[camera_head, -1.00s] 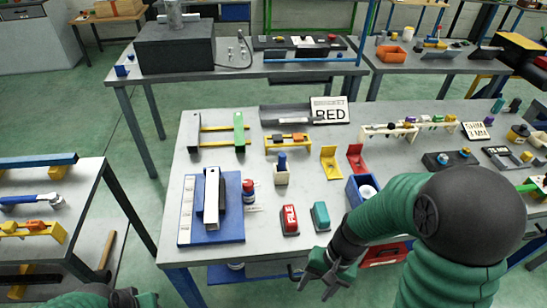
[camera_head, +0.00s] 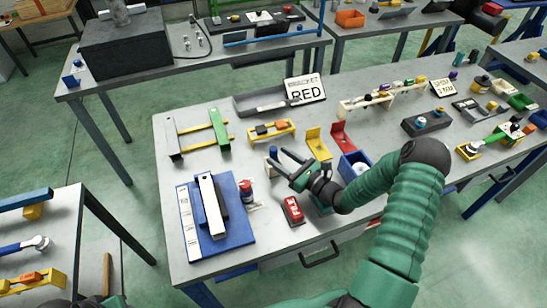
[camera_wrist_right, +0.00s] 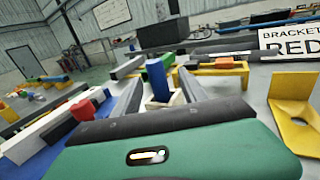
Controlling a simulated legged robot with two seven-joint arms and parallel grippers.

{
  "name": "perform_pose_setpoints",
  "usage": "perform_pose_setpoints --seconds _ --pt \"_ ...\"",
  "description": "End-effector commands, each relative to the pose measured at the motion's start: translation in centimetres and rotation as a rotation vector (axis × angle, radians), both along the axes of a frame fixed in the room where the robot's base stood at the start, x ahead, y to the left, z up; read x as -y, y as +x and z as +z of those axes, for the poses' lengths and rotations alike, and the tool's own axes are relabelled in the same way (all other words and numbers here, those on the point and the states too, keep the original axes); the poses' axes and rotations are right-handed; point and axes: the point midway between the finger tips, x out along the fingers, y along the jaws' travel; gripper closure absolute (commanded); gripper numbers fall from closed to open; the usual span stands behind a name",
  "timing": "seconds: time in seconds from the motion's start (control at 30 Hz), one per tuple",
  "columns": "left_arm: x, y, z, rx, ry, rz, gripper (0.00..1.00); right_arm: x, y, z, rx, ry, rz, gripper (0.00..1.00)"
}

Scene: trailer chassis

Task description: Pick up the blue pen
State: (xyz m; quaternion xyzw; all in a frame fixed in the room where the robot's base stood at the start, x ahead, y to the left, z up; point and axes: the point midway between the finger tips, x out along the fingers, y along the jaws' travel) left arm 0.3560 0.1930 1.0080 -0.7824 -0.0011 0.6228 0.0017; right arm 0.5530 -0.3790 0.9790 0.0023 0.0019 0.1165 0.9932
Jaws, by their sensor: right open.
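The blue pen (camera_head: 273,152) looks like a short blue cylinder standing upright in a small pale holder on the workbench. In the right wrist view the blue pen (camera_wrist_right: 157,80) shows ahead, between the two fingers in the picture, with the pale holder (camera_wrist_right: 168,100) around its base. My right gripper (camera_head: 276,159) is open and reaches in from the right, its fingertips close to the pen. I cannot tell whether a finger touches it. Only a sliver of my left arm's end shows at the bottom left edge; its fingers are not clear.
A red FILE box (camera_head: 293,210) stands in front. Yellow (camera_head: 318,143) and red (camera_head: 343,137) brackets stand behind right. A yellow rack (camera_head: 270,131) is behind.

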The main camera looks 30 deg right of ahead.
Motion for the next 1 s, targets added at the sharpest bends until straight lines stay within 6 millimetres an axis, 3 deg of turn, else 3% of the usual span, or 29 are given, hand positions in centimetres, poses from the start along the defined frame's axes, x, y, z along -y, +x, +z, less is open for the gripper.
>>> perform_pose_setpoints --seconds 0.17,0.4,0.67,1.0 --pt "0.0 0.0 0.5 0.0 0.0 0.0 0.64 -0.6 1.8 0.4 0.001 -0.001 0.001 0.49" --pt "0.0 0.0 1.5 0.0 0.0 0.0 0.64 -1.4 5.8 0.8 0.0 -0.001 0.002 0.49" --pt "0.0 0.0 1.4 0.0 0.0 0.0 0.64 -1.3 6.2 0.7 0.001 0.0 -0.001 0.49" --pt "0.0 0.0 1.5 0.0 0.0 0.0 0.64 -1.4 6.3 0.7 0.0 -0.001 0.0 0.94"
